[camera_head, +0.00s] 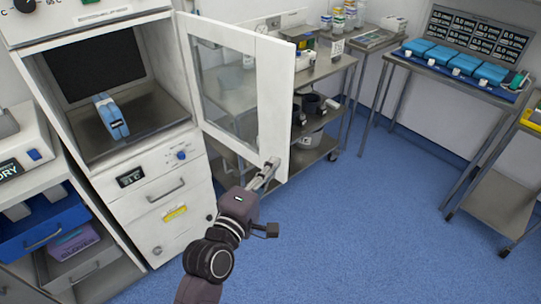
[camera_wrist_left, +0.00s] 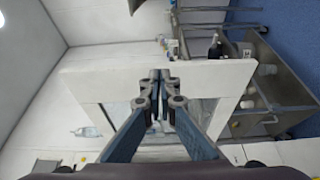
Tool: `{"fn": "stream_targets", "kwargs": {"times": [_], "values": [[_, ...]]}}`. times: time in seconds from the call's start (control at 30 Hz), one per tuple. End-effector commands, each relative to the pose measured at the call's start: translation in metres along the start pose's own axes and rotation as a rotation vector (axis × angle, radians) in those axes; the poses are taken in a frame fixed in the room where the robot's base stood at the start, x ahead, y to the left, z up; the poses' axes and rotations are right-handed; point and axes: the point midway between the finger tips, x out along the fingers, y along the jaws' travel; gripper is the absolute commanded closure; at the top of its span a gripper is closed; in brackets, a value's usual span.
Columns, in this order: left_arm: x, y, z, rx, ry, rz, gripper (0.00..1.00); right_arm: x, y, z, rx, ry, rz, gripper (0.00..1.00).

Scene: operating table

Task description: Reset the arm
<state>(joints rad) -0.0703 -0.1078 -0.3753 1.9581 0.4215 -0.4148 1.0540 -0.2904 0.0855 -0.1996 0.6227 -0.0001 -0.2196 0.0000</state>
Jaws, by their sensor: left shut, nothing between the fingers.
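My left arm reaches up from the bottom middle of the head view. My left gripper (camera_head: 264,175) is shut and empty, at the lower free corner of the open glass door (camera_head: 276,105). In the left wrist view its fingertips (camera_wrist_left: 161,77) are together in front of the white door frame (camera_wrist_left: 215,75). I cannot tell whether they touch the door. My right gripper is not in view.
The white cabinet (camera_head: 182,205) stands open at left, with a blue pack (camera_head: 110,116) inside. A steel cart (camera_head: 318,155) with bottles and containers is behind the door. A table with blue packs (camera_head: 455,62) stands at right. Blue floor (camera_head: 360,220) is clear at front right.

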Motion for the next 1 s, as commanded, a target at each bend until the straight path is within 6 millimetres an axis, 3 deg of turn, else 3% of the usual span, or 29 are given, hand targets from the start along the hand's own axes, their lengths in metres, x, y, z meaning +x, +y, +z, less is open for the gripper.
{"fn": "stream_targets", "kwargs": {"times": [0.2,0.4,0.47,0.53,0.67,0.77,0.87,1.0], "values": [[-0.018,-0.001,0.010,0.000,0.000,0.000,1.00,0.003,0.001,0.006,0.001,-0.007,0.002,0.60],[-0.021,0.000,0.012,0.002,0.000,0.000,1.00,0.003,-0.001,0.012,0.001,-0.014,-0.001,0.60],[-0.021,-0.006,0.012,0.009,0.001,-0.011,1.00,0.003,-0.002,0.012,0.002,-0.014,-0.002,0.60],[-0.019,-0.025,0.010,0.032,0.003,-0.044,1.00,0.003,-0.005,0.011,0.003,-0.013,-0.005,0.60],[-0.021,-0.097,0.005,0.128,0.005,-0.169,1.00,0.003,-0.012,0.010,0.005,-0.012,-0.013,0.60],[-0.033,-0.172,0.000,0.235,-0.005,-0.299,1.00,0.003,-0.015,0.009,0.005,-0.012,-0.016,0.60],[-0.055,-0.246,-0.005,0.345,-0.032,-0.430,1.00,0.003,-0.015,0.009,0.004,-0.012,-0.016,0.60],[-0.102,-0.344,-0.011,0.492,-0.095,-0.607,1.00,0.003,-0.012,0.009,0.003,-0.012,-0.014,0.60]]}}
